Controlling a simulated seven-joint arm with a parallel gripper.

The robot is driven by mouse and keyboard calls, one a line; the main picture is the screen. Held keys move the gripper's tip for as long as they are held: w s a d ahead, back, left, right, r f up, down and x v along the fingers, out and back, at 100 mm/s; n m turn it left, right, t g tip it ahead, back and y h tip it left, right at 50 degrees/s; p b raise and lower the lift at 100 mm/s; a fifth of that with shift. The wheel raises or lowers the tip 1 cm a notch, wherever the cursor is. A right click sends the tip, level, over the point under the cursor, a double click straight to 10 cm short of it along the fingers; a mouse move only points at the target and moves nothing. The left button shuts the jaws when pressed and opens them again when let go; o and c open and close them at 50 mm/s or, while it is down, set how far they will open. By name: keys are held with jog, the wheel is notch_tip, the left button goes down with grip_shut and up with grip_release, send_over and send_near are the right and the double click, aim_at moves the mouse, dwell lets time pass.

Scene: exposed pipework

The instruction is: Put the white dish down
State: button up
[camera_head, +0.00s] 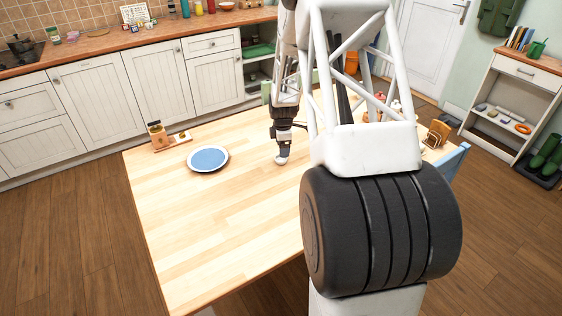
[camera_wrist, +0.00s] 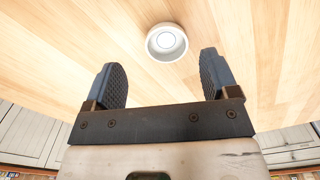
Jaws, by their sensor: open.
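The white dish (camera_wrist: 167,42) is small and round. In the wrist view it is on the wooden table, just beyond my fingertips and roughly centred between them. In the head view the dish (camera_head: 281,161) shows as a small white shape right below my gripper (camera_head: 283,145). In the wrist view my gripper (camera_wrist: 162,62) is open, its two dark ridged fingers wide apart with nothing between them.
A blue plate with a pale rim (camera_head: 208,158) lies on the wooden table (camera_head: 220,220), left of my gripper. A wooden stand with small items (camera_head: 160,137) is at the back left. Small bottles (camera_head: 381,102) stand at the right, partly behind my arm. The table's front left is clear.

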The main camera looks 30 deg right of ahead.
aim_at(283, 161)
jog(key=shift+s+f, duration=0.2)
jog(key=shift+f, duration=1.1)
jog(key=shift+s+f, duration=0.15)
jog(key=shift+f, duration=1.15)
jog(key=c, duration=1)
jog(key=shift+r, duration=0.15)
jog(key=shift+r, duration=1.4)
jog(key=shift+s+a+r, duration=0.15)
jog(key=shift+s+r, duration=0.05)
jog(key=shift+r, duration=0.1)
jog(key=s+a, duration=0.2)
jog(key=s, duration=0.2)
jog(key=s+a+r, duration=0.1)
jog(key=s+a, duration=0.1)
jog(key=s, duration=0.3)
jog(key=s+a, duration=0.2)
jog(key=s, duration=0.3)
jog(key=shift+s+a+r, duration=0.1)
jog(key=shift+a+r, duration=0.05)
